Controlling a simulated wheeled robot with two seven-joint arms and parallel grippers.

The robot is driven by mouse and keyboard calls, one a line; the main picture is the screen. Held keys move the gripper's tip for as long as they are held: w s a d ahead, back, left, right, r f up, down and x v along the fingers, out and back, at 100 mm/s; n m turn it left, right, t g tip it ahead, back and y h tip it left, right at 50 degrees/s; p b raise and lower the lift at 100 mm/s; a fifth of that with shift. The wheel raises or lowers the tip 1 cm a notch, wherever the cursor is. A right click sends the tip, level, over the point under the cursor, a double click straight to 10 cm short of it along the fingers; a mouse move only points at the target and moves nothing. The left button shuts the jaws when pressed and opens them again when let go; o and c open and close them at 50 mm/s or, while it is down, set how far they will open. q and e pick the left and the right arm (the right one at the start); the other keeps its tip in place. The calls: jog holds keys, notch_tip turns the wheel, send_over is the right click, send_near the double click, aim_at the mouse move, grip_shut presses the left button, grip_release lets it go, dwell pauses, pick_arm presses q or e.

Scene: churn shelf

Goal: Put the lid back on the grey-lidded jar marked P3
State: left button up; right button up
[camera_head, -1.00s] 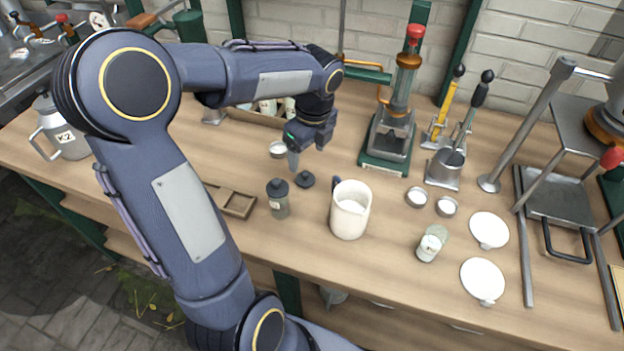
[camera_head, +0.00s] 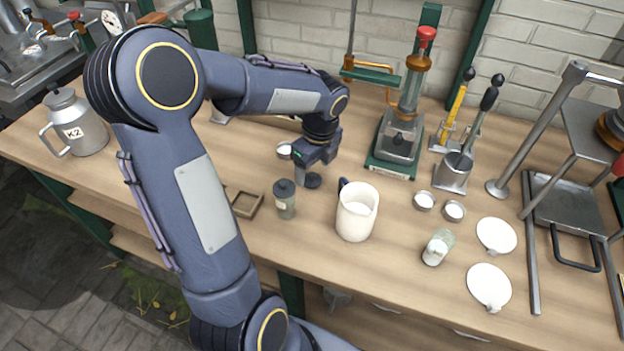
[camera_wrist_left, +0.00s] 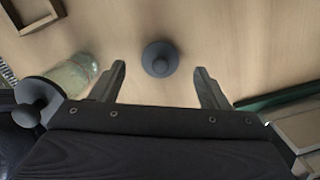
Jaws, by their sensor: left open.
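A loose round grey lid with a knob (camera_head: 313,181) lies on the bench. In the left wrist view the lid (camera_wrist_left: 158,60) sits between and just ahead of my open left fingers (camera_wrist_left: 160,82), not gripped. In the head view my left gripper (camera_head: 306,178) is low over the bench at the lid and partly hides it. A small jar with a dark grey lid on (camera_head: 285,200) stands close by; its label is too small to read. A glass jar with pale contents (camera_head: 438,248) and no visible lid stands farther right; its marking is unreadable. My right gripper is not in view.
A white jug (camera_head: 356,212) stands right of the lid. Small metal dishes (camera_head: 424,201) and white round plates (camera_head: 489,285) lie near the glass jar. A green-based press (camera_head: 396,145) stands behind. A wooden frame (camera_head: 246,204) lies left of the lidded jar.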

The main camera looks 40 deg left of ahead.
pick_arm(q)
jog(key=shift+a+f, duration=0.2)
jog(key=shift+f, duration=1.2)
jog(key=shift+c, duration=0.2)
jog(key=c, duration=1)
jog(key=shift+r, duration=0.1)
jog(key=shift+r, duration=0.55)
jog(key=r, duration=0.2)
jog(key=shift+s+d+r, duration=0.1)
jog(key=shift+d+r, duration=0.1)
jog(key=shift+r, duration=0.1)
jog(key=s+d+r, duration=0.9)
jog(key=s, duration=0.1)
jog(key=shift+s+r+p, duration=0.1)
jog(key=shift+p, duration=0.2)
